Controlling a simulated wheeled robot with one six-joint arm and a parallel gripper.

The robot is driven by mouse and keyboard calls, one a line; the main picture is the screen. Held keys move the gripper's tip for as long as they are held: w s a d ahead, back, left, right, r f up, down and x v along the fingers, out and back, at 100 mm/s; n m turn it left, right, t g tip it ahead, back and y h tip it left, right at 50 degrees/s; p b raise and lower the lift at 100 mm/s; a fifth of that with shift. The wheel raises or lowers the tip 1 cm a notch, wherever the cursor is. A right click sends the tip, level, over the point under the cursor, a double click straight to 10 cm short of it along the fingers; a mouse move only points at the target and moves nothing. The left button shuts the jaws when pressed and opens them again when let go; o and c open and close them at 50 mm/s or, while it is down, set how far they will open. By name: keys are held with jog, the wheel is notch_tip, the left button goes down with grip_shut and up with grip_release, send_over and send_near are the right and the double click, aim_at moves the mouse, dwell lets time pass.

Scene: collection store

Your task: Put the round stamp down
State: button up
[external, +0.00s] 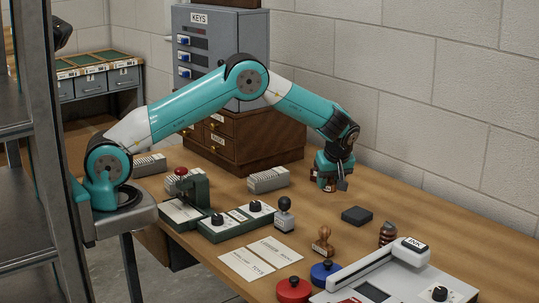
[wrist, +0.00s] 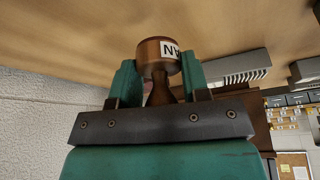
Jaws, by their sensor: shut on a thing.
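The round stamp (wrist: 158,62) is brown wood with a wide round end, a narrower neck and a white label. In the wrist view it sits between the two teal fingers of my gripper (wrist: 160,82), which is shut on it. In the external view my gripper (external: 330,186) points down over the back of the wooden table (external: 215,165), near the wall. Only a small dark brown part of the stamp shows there, and I cannot tell whether it touches the table.
A black pad (external: 357,215) lies in front of my gripper. A black-handled stamp (external: 284,214), a wooden stamp (external: 323,241) and a ribbed brown one (external: 387,234) stand nearby. A grey card block (external: 268,180) and wooden drawers (external: 262,140) are to the left. Bare table lies right of my gripper.

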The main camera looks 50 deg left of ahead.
aim_at(330, 190)
jog(key=shift+f, duration=2.25)
jog(key=shift+f, duration=0.1)
jog(key=o, duration=0.9)
jog(key=v, duration=1.2)
jog(key=s+a+r+m, duration=0.1)
jog(key=s+a+r, duration=0.1)
jog(key=a+r, duration=0.35)
jog(key=s+a+r, duration=0.2)
jog(key=a, duration=0.6)
jog(key=s+a+r+m+g, duration=0.15)
jog(key=s+a+r, duration=0.35)
jog(key=s+a, duration=0.5)
jog(key=s+a+m, duration=0.1)
jog(key=s+a, duration=0.1)
jog(key=s, duration=0.5)
jog(key=s+a+m, duration=0.1)
jog(key=s+a, duration=0.2)
jog(key=s, duration=0.5)
jog(key=s+a+f+m, duration=0.1)
jog(key=s+a+m, duration=0.1)
jog(key=s, duration=0.6)
jog(key=shift+s+a, duration=0.15)
jog(key=shift+a, duration=0.55)
